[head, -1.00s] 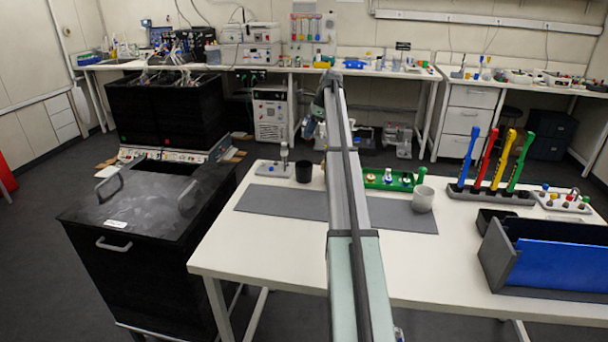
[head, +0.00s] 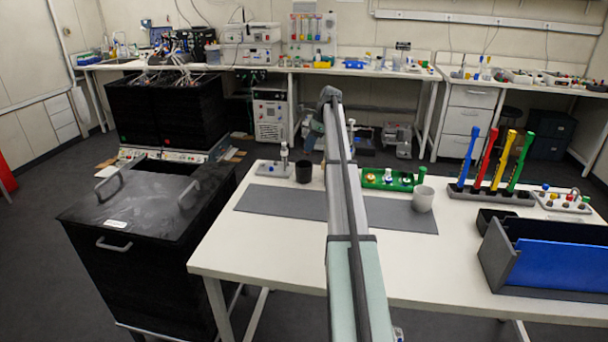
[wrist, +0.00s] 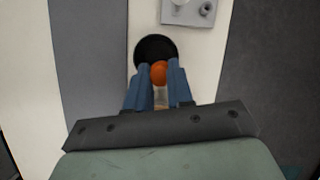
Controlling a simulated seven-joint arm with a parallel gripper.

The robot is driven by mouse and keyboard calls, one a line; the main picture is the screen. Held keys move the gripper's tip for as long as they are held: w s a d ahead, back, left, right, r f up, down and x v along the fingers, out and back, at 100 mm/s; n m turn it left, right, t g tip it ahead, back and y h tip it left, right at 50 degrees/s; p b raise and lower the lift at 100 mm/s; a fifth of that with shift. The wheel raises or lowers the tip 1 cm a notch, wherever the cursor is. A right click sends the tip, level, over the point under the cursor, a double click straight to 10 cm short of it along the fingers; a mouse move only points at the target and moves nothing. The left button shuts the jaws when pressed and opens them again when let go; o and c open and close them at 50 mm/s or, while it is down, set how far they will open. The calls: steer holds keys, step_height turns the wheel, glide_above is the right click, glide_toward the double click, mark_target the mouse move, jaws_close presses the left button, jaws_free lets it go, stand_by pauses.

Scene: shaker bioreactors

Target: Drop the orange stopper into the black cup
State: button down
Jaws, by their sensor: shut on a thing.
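The orange stopper (wrist: 159,73) is held between the blue fingers of my gripper (wrist: 158,82) in the wrist view. The black cup (wrist: 154,48) shows just beyond the fingertips, and the stopper overlaps the near part of its dark opening in that view. I cannot tell the height of the stopper above the cup. In the head view the black cup (head: 304,172) stands upright on the white table, at the back left. My fingers and the stopper are hidden in the head view, behind my arm.
A grey stand (head: 284,160) is close to the cup's left.

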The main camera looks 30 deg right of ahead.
steer(key=c, duration=0.9)
jaws_free()
steer(key=v, duration=1.3)
steer(key=shift+s+d+r, duration=0.15)
steer(key=shift+r, duration=0.2)
